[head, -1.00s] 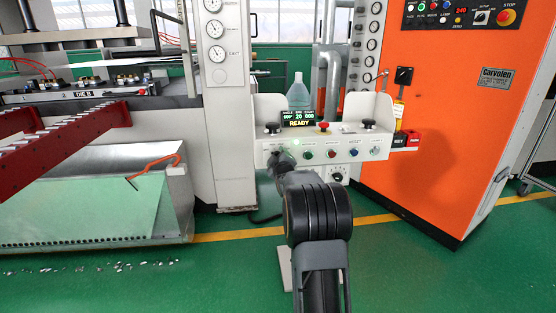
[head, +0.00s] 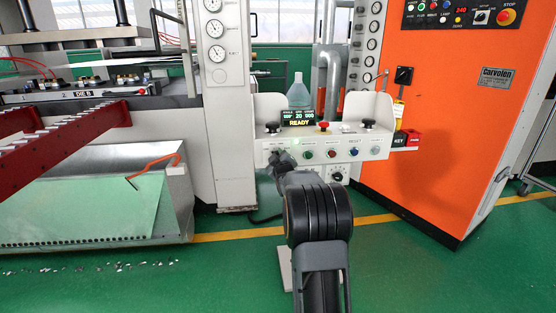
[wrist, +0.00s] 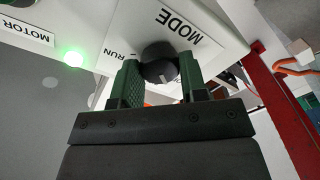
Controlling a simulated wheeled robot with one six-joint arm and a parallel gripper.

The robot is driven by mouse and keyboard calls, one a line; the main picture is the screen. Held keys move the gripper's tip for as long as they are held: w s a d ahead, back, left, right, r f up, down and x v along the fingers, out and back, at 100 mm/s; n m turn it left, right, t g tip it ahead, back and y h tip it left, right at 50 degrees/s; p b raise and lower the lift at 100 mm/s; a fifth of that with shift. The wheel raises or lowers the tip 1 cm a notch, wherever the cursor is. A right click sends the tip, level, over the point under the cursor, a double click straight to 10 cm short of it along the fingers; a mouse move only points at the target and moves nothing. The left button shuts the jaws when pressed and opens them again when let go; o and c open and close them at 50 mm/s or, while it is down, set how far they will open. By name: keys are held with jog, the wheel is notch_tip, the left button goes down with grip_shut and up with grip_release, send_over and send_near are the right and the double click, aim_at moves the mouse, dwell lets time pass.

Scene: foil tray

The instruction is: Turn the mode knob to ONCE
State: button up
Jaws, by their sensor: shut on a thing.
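The mode knob (wrist: 158,60) is a round black knob on a white panel face, under the printed word MODE in the wrist view. My gripper (wrist: 160,78) is shut on it, with one dark green finger on each side. A RUN label (wrist: 130,55) shows left of the knob. A short pale mark shows on the knob's lower part; its exact setting is hard to read. No ONCE label is visible. In the head view my gripper (head: 281,159) is at the left end of the white control panel (head: 318,139) and hides the knob.
A lit green lamp (wrist: 72,57) is beside the MOTOR label (wrist: 28,34). Several coloured buttons, a red mushroom button (head: 323,126) and a READY display (head: 299,118) are on the panel. A clear bottle (head: 298,92) stands behind. An orange cabinet (head: 440,130) is to the right.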

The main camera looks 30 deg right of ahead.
jog(key=shift+d+m+h+b, duration=0.15)
jog(key=shift+m+b, duration=0.3)
jog(key=shift+m, duration=3.15)
jog(key=shift+a+m+h+b, duration=0.1)
jog(key=shift+m+h+b, duration=0.25)
jog(key=shift+m, duration=3.55)
jog(key=o, duration=0.9)
jog(key=shift+s, duration=0.15)
jog(key=shift+p+v, duration=1.05)
jog(key=shift+v, duration=5.8)
